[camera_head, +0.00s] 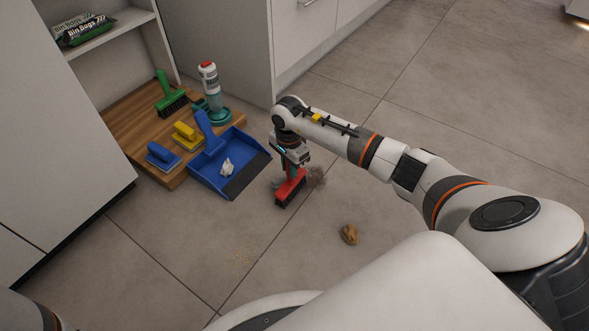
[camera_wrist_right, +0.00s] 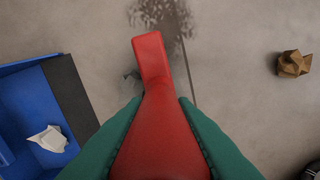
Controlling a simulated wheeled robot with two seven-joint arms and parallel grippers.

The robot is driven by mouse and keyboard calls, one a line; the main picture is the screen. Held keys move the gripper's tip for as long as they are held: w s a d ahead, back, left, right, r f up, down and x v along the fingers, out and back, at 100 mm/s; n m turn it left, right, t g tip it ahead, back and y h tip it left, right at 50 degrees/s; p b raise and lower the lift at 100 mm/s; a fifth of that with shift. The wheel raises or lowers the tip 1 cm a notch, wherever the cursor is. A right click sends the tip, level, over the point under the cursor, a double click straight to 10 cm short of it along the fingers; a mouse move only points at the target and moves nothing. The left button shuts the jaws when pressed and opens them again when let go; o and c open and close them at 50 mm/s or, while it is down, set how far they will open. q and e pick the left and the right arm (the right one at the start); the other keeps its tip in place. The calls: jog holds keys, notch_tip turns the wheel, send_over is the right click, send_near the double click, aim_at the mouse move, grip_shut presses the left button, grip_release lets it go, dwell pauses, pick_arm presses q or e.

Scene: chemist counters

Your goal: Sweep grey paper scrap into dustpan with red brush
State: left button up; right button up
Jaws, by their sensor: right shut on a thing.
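My right gripper (camera_head: 292,170) is shut on the handle of the red brush (camera_head: 290,188), held low with its bristles at or just above the floor. In the right wrist view the red brush (camera_wrist_right: 160,120) sits between green fingers. A small grey scrap (camera_head: 277,183) lies on the floor just left of the brush; in the right wrist view its dark shape (camera_wrist_right: 131,75) is partly hidden behind the brush. The blue dustpan (camera_head: 208,183) lies left of the brush, its dark lip facing it, with a white crumpled scrap (camera_head: 227,167) inside. My left gripper is not in view.
A grey dust patch (camera_head: 316,176) lies right of the brush, a brown crumpled scrap (camera_head: 349,234) nearer me, and pale crumbs (camera_head: 243,256) front left. A wooden board (camera_head: 118,113) carries a green brush (camera_head: 168,99), sponges and a bottle (camera_head: 209,83). Cabinets border the floor.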

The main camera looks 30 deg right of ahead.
jog(key=shift+w+a, duration=0.15)
jog(key=shift+w, duration=0.2)
jog(key=shift+w+a+b, duration=0.3)
jog(key=shift+w+b, duration=0.2)
jog(key=shift+w, duration=0.2)
jog(key=shift+w+a+b, duration=0.25)
jog(key=shift+w+b, duration=0.25)
jog(key=shift+w, duration=0.2)
